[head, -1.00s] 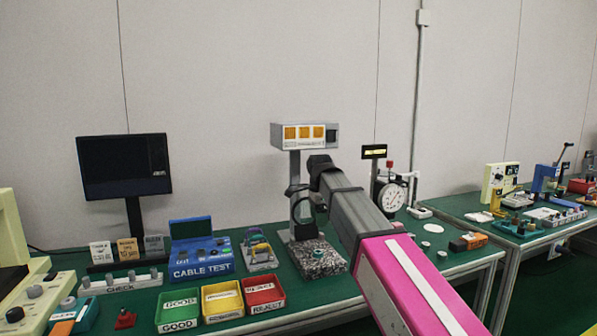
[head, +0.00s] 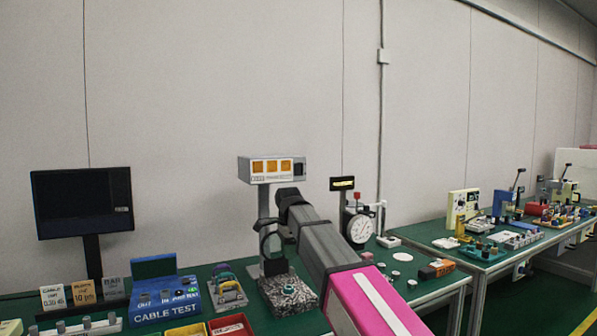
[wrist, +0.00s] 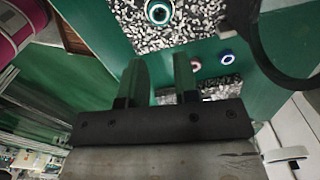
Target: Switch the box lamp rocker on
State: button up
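No switch can be made out clearly as the box lamp rocker. A grey box with three lit orange windows (head: 258,179) stands on a post in the head view, with a dark square at its right end. Below it is a speckled block (head: 291,306) with a small ring-shaped part on top. The block also shows at the top of the wrist view (wrist: 190,38). My gripper (wrist: 160,70) has its two fingers apart with nothing between them, over the green bench near the block. In the head view its fingers are hidden or too small to tell.
A dark loop (wrist: 267,62) lies close to the right of my fingers in the wrist view. A dial gauge (head: 359,228) stands right of my arm. A blue cable test box (head: 163,303), a small rack (head: 228,293) and a monitor (head: 82,203) are to the left.

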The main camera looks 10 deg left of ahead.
jog(key=shift+d+r, duration=0.1)
jog(key=shift+r, duration=0.35)
grip_shut()
jog(key=s+d+r+t+y, duration=0.1)
jog(key=d+r+t+y, duration=0.1)
jog(key=r, duration=1.4)
jog(key=s+d+r+n+t+y, duration=0.1)
jog(key=d+r+t, duration=0.4)
jog(key=r, duration=1.1)
jog(key=shift+d+r+y, duration=0.25)
jog(key=shift+d+y, duration=0.65)
jog(key=shift+d, duration=0.3)
jog(key=shift+s, duration=0.1)
